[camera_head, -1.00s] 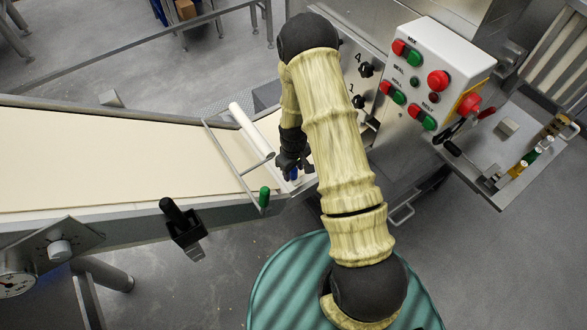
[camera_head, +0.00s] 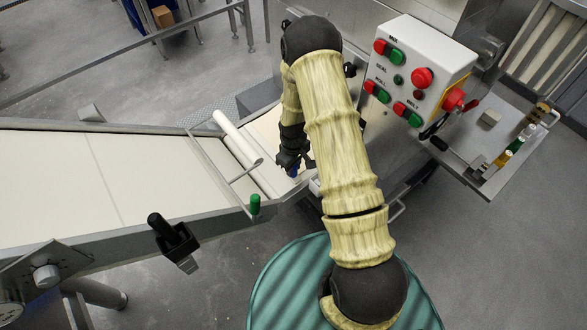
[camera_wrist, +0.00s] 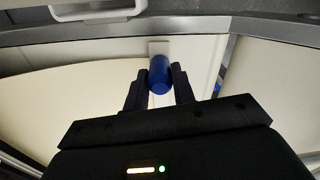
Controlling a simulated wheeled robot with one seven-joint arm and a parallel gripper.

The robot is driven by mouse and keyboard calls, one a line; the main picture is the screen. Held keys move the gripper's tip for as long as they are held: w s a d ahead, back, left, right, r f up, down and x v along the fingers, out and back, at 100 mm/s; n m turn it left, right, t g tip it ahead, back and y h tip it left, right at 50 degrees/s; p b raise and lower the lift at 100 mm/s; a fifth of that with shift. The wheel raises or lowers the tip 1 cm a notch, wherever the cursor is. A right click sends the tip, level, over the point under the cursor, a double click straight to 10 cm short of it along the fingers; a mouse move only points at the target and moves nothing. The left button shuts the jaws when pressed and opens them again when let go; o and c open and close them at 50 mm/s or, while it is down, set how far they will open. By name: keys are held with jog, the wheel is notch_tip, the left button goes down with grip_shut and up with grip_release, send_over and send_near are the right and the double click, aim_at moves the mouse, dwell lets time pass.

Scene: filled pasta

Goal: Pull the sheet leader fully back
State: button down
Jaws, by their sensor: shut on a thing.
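My gripper (camera_head: 292,166) is low over the right end of the sheeting table, just right of the white roller (camera_head: 240,143). In the wrist view its dark fingers (camera_wrist: 160,82) are shut on a blue cylindrical grip (camera_wrist: 160,75), which stands at a small pale plate (camera_wrist: 159,47). I take this grip to be the sheet leader's. Cream sheet (camera_wrist: 90,85) lies around it. In the head view a little blue (camera_head: 294,172) shows under the gripper, and pale sheet (camera_head: 266,127) shows beyond the roller. Long cream sheet (camera_head: 45,180) covers the table to the left.
The button panel (camera_head: 418,72) is on the machine right of my arm. A side tray (camera_head: 478,150) holds small bottles. Open floor (camera_head: 200,290) lies in front.

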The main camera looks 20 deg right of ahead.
jog(key=shift+w, duration=0.1)
jog(key=c, duration=1.2)
grip_release()
jog(key=shift+o, duration=0.2)
notch_tip(320, 180, up, 17)
jog(key=shift+r, duration=0.2)
